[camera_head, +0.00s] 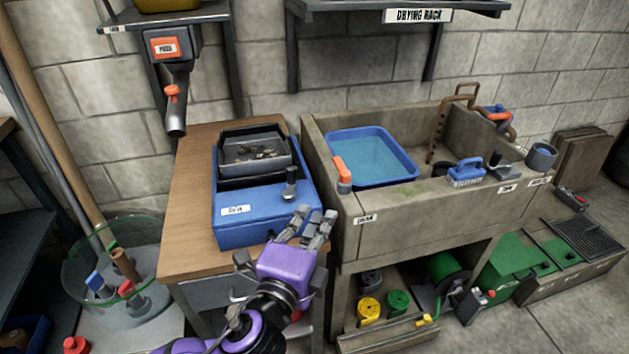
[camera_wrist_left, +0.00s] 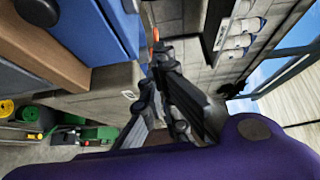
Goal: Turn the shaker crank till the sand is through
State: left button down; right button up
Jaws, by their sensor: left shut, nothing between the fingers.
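The blue shaker (camera_head: 235,222) sits on a wooden-topped table and carries a dark tray (camera_head: 255,154) with some gravelly bits in it. Its crank has a dark upright handle (camera_head: 290,184) on the right part of the blue top. My left gripper (camera_head: 311,222) is shut and empty, in front of the shaker's right corner. In the head view its fingertips appear below the crank handle, apart from it. In the left wrist view the fingers (camera_wrist_left: 158,92) show near the middle, with the blue shaker side (camera_wrist_left: 95,30) at upper left. My right gripper is not seen.
A stone sink (camera_head: 420,222) with a blue basin (camera_head: 345,133) and an orange-handled tool (camera_head: 342,172) stands close right of my left gripper. A dispenser (camera_head: 172,50) hangs above the table's back left. A glass bin (camera_head: 120,275) stands at left.

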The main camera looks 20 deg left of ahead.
aim_at(290, 183)
pick_arm(q)
jog(key=w+a, duration=0.1)
jog(key=w, duration=0.2)
jog(key=w+a, duration=0.1)
jog(key=w, duration=0.2)
jog(key=w+r, duration=0.1)
jog(key=w, duration=0.2)
jog(key=shift+a, duration=0.4)
jog(key=shift+s+a, duration=0.15)
jog(key=shift+a, duration=0.3)
